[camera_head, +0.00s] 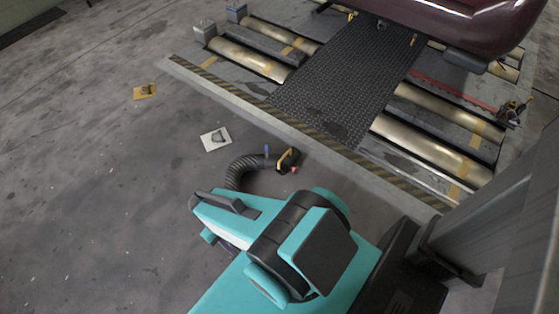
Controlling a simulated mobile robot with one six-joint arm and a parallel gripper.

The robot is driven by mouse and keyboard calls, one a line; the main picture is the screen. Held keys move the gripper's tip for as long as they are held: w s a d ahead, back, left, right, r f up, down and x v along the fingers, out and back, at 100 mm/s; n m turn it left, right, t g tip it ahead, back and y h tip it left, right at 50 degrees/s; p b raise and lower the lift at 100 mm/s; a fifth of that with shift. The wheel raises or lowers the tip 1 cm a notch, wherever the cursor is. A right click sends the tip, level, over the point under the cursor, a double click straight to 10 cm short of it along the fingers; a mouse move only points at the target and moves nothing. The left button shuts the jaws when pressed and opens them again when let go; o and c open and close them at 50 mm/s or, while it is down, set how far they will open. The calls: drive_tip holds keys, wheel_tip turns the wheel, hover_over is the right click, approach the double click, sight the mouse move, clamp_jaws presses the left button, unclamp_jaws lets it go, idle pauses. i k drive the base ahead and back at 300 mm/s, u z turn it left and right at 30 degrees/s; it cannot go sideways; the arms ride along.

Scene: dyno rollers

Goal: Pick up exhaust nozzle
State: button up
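The exhaust nozzle (288,161) lies on the grey floor near the middle of the head view. It is dark, with a yellow part on top and a small red part at its right. A black ribbed hose (241,167) runs from it to the left and curves down, where my teal and black body hides its far end. A small blue piece stands up beside the nozzle. My arm is in the lower middle, below the nozzle and apart from it in the picture. I cannot make out my gripper's fingers.
A roller platform (263,113) with a black and yellow striped edge lies behind the nozzle. A dark red car (465,20) stands over it. The left floor is mostly clear. A grey post rises at right.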

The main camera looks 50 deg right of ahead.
sight(282, 165)
drive_tip(key=i, duration=0.95)
drive_tip(key=z, duration=0.05)
